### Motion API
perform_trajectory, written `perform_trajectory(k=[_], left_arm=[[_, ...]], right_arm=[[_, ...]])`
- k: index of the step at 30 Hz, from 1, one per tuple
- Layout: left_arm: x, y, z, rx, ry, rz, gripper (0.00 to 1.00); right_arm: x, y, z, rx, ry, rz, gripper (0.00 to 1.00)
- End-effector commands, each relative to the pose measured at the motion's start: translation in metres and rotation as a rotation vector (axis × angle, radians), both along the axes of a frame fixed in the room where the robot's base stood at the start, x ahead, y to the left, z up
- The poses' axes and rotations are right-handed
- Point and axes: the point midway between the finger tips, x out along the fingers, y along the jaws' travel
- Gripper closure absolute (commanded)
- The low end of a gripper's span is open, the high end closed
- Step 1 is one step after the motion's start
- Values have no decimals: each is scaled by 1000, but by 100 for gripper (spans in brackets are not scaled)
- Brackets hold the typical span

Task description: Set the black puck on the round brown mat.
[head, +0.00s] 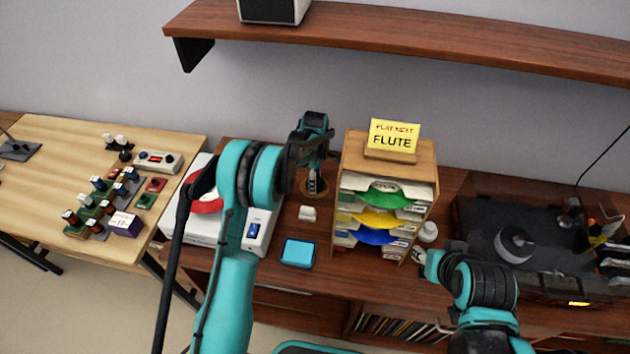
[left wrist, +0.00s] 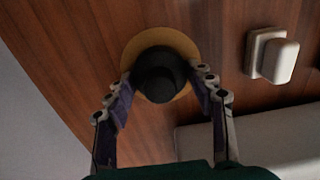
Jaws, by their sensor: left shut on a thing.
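The black puck (left wrist: 158,76) is between the fingers of my left gripper (left wrist: 160,84) in the left wrist view. The round brown mat (left wrist: 160,36) lies under it on the wooden top, its rim showing beyond the puck. I cannot tell whether the puck touches the mat. In the head view my left gripper (head: 313,178) points down over the mat (head: 316,194); the puck is hard to make out there. My right gripper (head: 418,256) is low beside the paper sorter, and its fingers are too small to read.
A white box-shaped device (head: 262,228) stands left of the mat. A small white block (head: 307,213) and a blue pad (head: 298,253) lie in front. The wooden sorter (head: 345,160) stands close on the right. A turntable (head: 500,270) is further right, and a shelf (head: 400,40) hangs above.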

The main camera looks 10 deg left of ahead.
Motion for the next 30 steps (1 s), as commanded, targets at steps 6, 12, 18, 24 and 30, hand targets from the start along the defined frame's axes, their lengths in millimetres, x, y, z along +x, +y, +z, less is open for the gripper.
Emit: perform_trajectory(k=[6, 12, 18, 24, 30], left_arm=[[0, 0, -3, 0, 0, 0, 82], [0, 0, -2, 0, 0, 0, 25], [0, 0, -2, 0, 0, 0, 25], [0, 0, 14, 0, 0, 0, 25], [0, 0, 58, 0, 0, 0, 25]], right_arm=[[0, 0, -3, 0, 0, 0, 60], [0, 0, -2, 0, 0, 0, 60], [0, 0, -2, 0, 0, 0, 60], [0, 0, 5, 0, 0, 0, 60], [0, 0, 16, 0, 0, 0, 60]])
